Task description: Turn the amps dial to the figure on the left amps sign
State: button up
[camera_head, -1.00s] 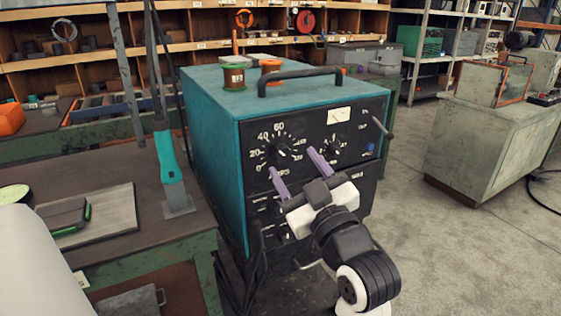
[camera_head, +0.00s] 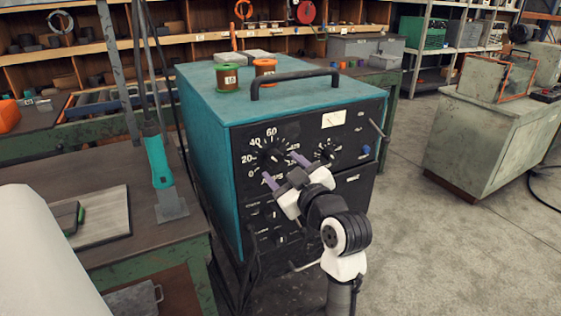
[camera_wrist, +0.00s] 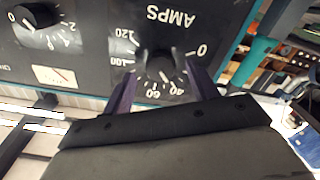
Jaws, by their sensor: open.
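The amps dial (camera_head: 271,156) is a black knob on the front panel of the teal machine (camera_head: 210,130), with white figures around it. In the wrist view the dial (camera_wrist: 160,62) appears upside down, with 0, 40, 60, 100 and 120 visible. My gripper (camera_head: 281,169) is open, its purple fingers pointing at the panel. In the wrist view the fingers of my gripper (camera_wrist: 161,82) lie to either side of the knob; contact cannot be told. The pointer's exact figure is unclear. I cannot make out a left amps sign with a readable figure.
A smaller dial (camera_head: 327,153) and a white meter (camera_head: 333,118) are on the same panel. A green-ended spool (camera_head: 227,78) and an orange spool (camera_head: 264,70) stand on top. A workbench (camera_head: 130,225) is at the left; clear floor lies right.

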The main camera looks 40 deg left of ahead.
jog(key=shift+x, duration=1.1)
jog(key=c, duration=1)
jog(key=shift+m+p, duration=0.3)
jog(key=m+p, duration=0.2)
jog(key=m, duration=0.1)
jog(key=shift+r, duration=0.1)
jog(key=shift+s+m+p, duration=0.1)
jog(key=shift+m+p, duration=1.05)
jog(key=shift+m, duration=0.95)
